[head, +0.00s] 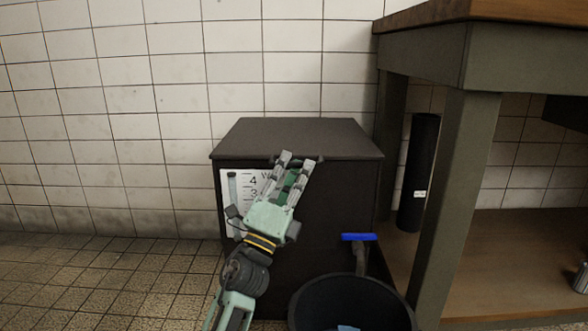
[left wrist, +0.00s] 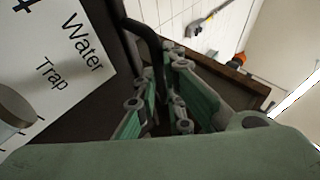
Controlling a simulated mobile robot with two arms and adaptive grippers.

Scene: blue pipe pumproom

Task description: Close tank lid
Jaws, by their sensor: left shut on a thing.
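The tank is a dark box (head: 335,200) against the tiled wall, with a white scale label (head: 232,205) on its front; the label also shows in the left wrist view (left wrist: 60,60), reading "Water Trap". Its flat dark lid (head: 295,135) lies level over the top, with no clear gap visible. A dark handle (head: 317,159) is at the lid's front edge. My left gripper (head: 298,160) reaches up to that edge, its fingers shut on the handle. In the left wrist view the dark handle bar (left wrist: 148,38) runs between the fingers (left wrist: 162,85). My right gripper is out of view.
Floor at left is clear.

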